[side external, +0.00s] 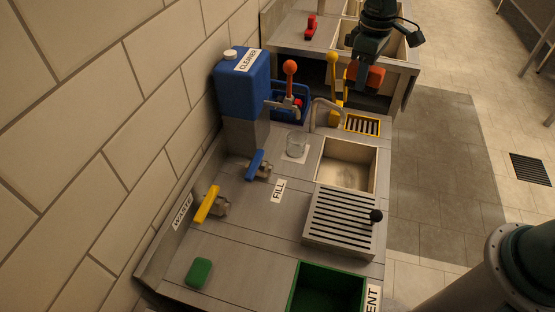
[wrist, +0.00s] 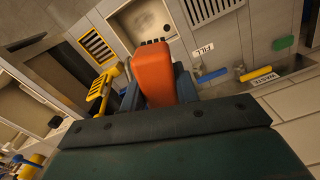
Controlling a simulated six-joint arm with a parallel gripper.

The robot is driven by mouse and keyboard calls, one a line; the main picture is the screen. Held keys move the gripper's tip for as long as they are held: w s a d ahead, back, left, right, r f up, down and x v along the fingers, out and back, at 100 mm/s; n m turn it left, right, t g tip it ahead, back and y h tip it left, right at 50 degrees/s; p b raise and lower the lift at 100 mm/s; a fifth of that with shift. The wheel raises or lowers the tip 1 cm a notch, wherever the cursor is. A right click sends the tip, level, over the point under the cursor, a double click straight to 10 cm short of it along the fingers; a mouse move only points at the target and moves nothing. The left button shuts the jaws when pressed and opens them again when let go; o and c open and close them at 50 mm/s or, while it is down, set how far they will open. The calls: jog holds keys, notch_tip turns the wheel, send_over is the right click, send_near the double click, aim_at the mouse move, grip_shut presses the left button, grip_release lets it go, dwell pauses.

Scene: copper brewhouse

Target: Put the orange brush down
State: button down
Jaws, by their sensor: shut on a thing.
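My gripper (side external: 358,82) is at the top of the side view and shut on the orange brush (side external: 372,77). It holds the brush in the air above the far end of the counter. In the wrist view the orange brush (wrist: 153,68) stands out between the two blue-grey fingers of my gripper (wrist: 157,90).
A yellow-framed grate (side external: 362,125) lies below, with a yellow-handled tool (side external: 332,75) close by. A green bin (side external: 293,290) is nearest.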

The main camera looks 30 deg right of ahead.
jog(key=a+f+n, duration=0.3)
jog(key=a+n, duration=0.2)
jog(key=a, duration=0.3)
jog(key=a+f+n, duration=0.3)
jog(key=a+n, duration=0.3)
jog(key=a, duration=0.2)
jog(key=n, duration=1)
send_over(260, 238)
notch_tip(260, 238, down, 6)
jog(key=f, duration=0.1)
jog(key=shift+r, duration=0.25)
jog(key=shift+f, duration=0.1)
notch_tip(260, 238, down, 20)
jog(key=shift+r, duration=0.1)
jog(key=c, duration=1.1)
grip_release()
jog(key=shift+o, duration=0.2)
